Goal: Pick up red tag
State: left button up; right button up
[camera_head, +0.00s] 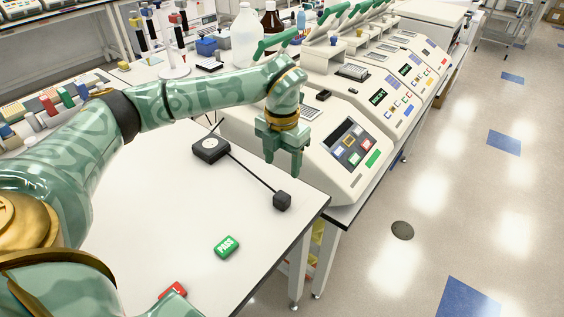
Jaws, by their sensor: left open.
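The red tag (174,290) lies on the white table at the bottom of the view, near the table's front edge. It has white marks, and its lower part is hidden behind a green part of my body. My left gripper (282,160) is open and empty, fingers pointing down. It shows in front of the nearest thermal cycler, well up and to the right of the red tag. My right gripper is not in view.
A green PASS tag (227,247) lies up and right of the red tag. A black box (211,149) is joined by a thin dark rod or cable to a small black block (282,201) near the table's right edge. Thermal cyclers (345,165) line the right. The table (150,215) between is clear.

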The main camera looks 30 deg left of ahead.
aim_at(177, 287)
jog(key=k+l, duration=0.8)
jog(key=k, duration=0.05)
